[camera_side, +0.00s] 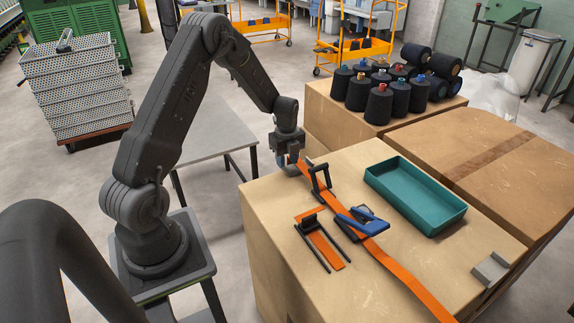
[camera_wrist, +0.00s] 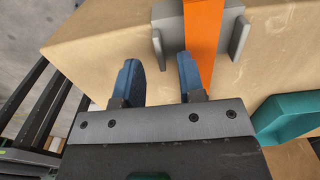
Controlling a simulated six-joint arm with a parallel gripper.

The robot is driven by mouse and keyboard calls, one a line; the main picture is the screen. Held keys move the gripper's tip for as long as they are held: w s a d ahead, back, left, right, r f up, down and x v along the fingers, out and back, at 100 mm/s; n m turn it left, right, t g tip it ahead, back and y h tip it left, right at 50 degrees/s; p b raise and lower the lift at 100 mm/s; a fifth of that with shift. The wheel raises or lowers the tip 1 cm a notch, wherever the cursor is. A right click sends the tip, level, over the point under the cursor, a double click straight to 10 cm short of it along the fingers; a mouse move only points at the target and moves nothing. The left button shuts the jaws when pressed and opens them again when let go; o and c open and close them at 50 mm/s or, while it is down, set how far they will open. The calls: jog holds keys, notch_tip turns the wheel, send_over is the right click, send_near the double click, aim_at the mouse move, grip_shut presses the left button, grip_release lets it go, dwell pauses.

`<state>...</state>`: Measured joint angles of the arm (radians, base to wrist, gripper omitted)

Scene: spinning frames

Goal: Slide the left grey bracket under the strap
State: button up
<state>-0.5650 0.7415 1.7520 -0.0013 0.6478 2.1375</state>
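The left grey bracket (camera_wrist: 231,17) shows at the top of the wrist view, a flat plate with an upright lip at each side. The orange strap (camera_wrist: 202,28) lies across its middle, over the plate. In the side view the strap (camera_side: 402,272) runs diagonally along the box top; the left bracket is mostly hidden by my gripper there. My gripper (camera_wrist: 159,68) has two blue fingers, apart with nothing held. The bracket's left lip stands just ahead of the gap between them. In the side view my gripper (camera_side: 289,166) is low at the strap's far end.
A black frame (camera_side: 319,178) and a blue-handled buckle (camera_side: 362,221) sit along the strap. A second orange strap piece with black bars (camera_side: 320,240) lies nearer. A teal tray (camera_side: 415,197) stands to the right; another grey bracket (camera_side: 491,269) is at the right edge.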

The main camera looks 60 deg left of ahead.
notch_tip(320, 180, up, 11)
jog(key=shift+r, duration=0.15)
dwell(0.4)
jog(key=s+d+r+n+t, duration=0.1)
jog(key=s+d+r+n, duration=0.3)
jog(key=d+r, duration=0.35)
jog(key=s+d+r+n+t, duration=0.2)
jog(key=s+d+r+n, duration=0.3)
jog(key=d, duration=0.3)
jog(key=s+d+r+n+t, duration=0.2)
jog(key=s+d+n, duration=0.7)
jog(key=s, duration=0.2)
jog(key=shift+s+d+r+t, duration=0.25)
jog(key=shift+r+t, duration=0.05)
jog(key=shift+r, duration=0.05)
